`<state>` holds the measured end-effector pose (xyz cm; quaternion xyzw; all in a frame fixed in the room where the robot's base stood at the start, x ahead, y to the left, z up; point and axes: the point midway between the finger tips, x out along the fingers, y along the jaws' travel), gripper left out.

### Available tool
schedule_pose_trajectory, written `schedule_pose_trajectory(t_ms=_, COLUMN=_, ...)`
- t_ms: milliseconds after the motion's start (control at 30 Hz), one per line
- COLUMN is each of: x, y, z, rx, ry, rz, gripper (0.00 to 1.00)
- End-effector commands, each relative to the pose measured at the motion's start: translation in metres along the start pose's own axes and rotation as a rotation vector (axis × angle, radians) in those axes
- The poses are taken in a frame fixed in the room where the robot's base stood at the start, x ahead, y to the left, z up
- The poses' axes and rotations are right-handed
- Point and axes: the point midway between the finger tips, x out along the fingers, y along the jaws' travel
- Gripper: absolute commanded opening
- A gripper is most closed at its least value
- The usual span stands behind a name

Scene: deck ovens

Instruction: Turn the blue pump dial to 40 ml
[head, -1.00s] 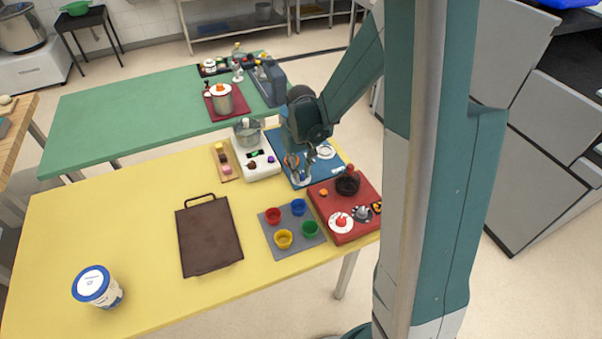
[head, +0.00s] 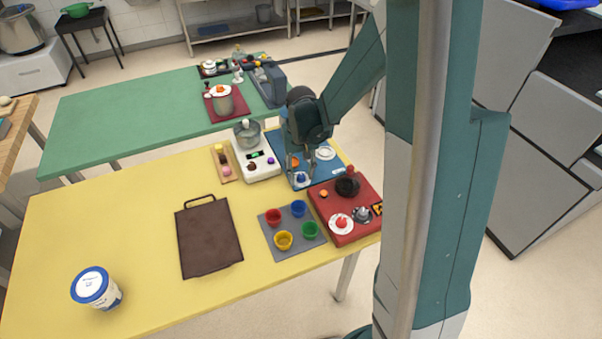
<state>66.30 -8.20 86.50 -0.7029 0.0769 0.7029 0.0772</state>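A blue board (head: 330,170) lies at the far right part of the yellow table. The small blue dial (head: 301,177) sits on a white disc at its near edge. An orange knob (head: 294,162) and a white round dial (head: 325,153) are also on the board. My gripper (head: 302,172) points down over the board, its fingers close above or at the blue dial and partly in front of it. Whether the fingers touch the dial, and how wide they stand, is too small to tell. The scale marks and the dial's setting are not readable.
A red board (head: 345,232) with knobs stands just right and nearer. A white scale-like device (head: 262,172) with a pot stands left. A grey mat (head: 282,250) holds several coloured cups. A brown board (head: 209,240) and a blue-lidded tub (head: 96,288) lie farther left.

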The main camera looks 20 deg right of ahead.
Motion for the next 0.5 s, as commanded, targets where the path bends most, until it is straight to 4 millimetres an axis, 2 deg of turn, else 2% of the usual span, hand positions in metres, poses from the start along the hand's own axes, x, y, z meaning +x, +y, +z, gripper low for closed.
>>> schedule_pose_trajectory(t_ms=500, x=-0.0040, y=0.0004, z=0.0000, rx=0.000, ry=0.000, rz=0.001, gripper=0.35)
